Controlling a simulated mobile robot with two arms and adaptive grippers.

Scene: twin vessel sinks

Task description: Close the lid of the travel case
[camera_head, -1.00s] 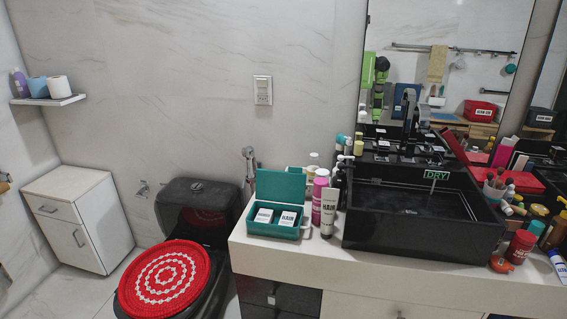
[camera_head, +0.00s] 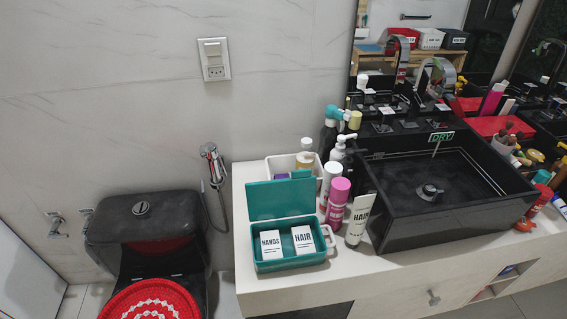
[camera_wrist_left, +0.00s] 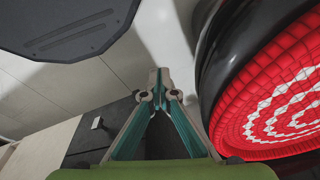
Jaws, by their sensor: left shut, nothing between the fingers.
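The teal travel case (camera_head: 290,254) sits near the left end of the white counter in the head view. Its lid (camera_head: 281,198) stands open, raised at the back edge. Two white boxes stand inside, one labelled HANDS (camera_head: 271,244) and one labelled HAIR (camera_head: 303,240). My left gripper (camera_wrist_left: 160,75) shows in the left wrist view with its fingers together and empty. It is beside the red toilet cover (camera_wrist_left: 280,105), with floor beyond it, and the case is not in that view. Neither gripper shows in the head view.
A white tube (camera_head: 360,219), a pink bottle (camera_head: 337,202) and a white bin (camera_head: 285,168) stand close to the case's right and back. The black vessel sink (camera_head: 405,232) is further right. The counter's front left strip (camera_head: 262,284) is bare. The black toilet (camera_head: 150,230) stands left.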

